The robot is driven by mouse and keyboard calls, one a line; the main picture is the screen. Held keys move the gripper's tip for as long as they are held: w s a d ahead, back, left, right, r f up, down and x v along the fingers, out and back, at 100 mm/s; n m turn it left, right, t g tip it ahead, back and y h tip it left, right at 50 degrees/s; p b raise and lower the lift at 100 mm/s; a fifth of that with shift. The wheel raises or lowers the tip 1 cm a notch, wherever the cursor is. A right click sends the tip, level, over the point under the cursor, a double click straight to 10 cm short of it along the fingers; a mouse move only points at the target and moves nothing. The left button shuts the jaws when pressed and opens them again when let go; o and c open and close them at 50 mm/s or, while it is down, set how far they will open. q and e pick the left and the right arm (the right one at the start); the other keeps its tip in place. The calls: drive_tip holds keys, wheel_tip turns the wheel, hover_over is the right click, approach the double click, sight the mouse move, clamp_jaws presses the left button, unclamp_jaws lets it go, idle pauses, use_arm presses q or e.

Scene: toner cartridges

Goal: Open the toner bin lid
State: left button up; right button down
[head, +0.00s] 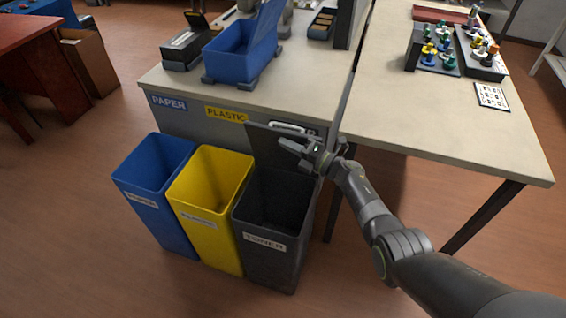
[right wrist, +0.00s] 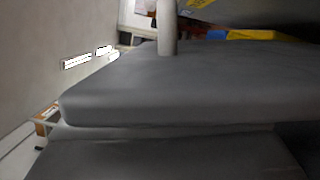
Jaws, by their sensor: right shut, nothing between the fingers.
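The toner bin (head: 268,258) is the dark grey, open-topped bin on the right of a row of three, with a label on its front. Its dark lid (head: 262,142) stands raised at the back of the opening, against the cabinet, with a pale bar handle (head: 290,127) near its top. My right gripper (head: 285,146) is shut and empty, in front of or against the raised lid; contact is unclear. In the right wrist view a large grey slab fills most of the picture; I cannot tell for sure what part it is. My left gripper is not in view.
A yellow bin (head: 210,225) and a blue bin (head: 160,205) stand left of the toner bin. The counter (head: 180,92) behind holds a blue tray (head: 240,55). A table (head: 440,120) with coloured items lies to the right. The floor in front is clear.

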sight(294, 129)
drive_tip(key=w+m+b, duration=0.1)
drive_tip(key=w+d+m, duration=0.1)
drive_tip(key=w, duration=0.1)
drive_tip(key=w+r+m+b, duration=0.1)
drive_tip(key=w, duration=0.1)
drive_tip(key=shift+d+h+b, duration=0.3)
drive_tip(key=shift+d+b, duration=0.05)
drive_tip(key=shift+w, duration=0.15)
drive_tip(key=shift+r, duration=0.1)
drive_tip(key=shift+d, duration=0.15)
